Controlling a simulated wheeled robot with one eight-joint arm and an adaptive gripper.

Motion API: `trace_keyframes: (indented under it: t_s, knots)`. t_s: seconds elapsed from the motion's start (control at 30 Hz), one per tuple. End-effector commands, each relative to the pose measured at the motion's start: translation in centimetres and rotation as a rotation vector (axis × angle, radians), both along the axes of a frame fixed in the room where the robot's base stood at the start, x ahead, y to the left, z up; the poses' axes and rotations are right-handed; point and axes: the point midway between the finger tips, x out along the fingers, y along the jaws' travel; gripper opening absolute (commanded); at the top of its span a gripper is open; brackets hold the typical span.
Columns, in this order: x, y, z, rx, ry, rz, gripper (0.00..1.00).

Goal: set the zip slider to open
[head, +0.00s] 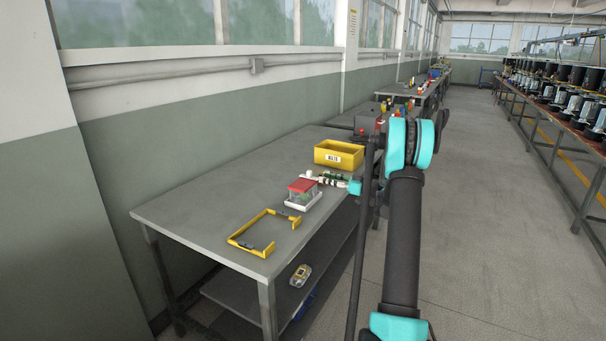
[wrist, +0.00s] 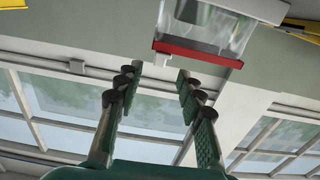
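A clear box or pouch with a red top (head: 303,186) stands upright on a white tray (head: 304,205) on the grey bench. In the head view my gripper (head: 322,179) is small, just right of the red top; contact there cannot be told.
A yellow labelled bin (head: 339,154) stands behind on the bench (head: 200,213). A yellow open frame (head: 240,242) lies at the front. A small device (head: 300,275) sits on the lower shelf. The bench's left part is bare. The aisle floor (head: 500,210) is clear.

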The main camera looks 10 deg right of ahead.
Motion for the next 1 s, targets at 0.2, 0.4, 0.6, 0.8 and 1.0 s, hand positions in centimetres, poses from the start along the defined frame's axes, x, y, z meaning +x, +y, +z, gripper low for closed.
trace_keyframes:
  t_s: [0.2, 0.4, 0.6, 0.8, 1.0]
  knots:
    - [2.6, 3.8, 0.0, 0.000, 0.001, 0.003, 0.38]
    - [4.8, 6.8, 0.0, 0.000, 0.001, 0.003, 0.38]
    - [6.4, 8.9, 0.0, 0.000, 0.001, 0.001, 0.38]
    - [7.0, 9.8, 0.0, 0.000, 0.001, 0.001, 0.38]
    - [7.0, 9.8, 0.0, 0.000, 0.001, 0.000, 0.38]
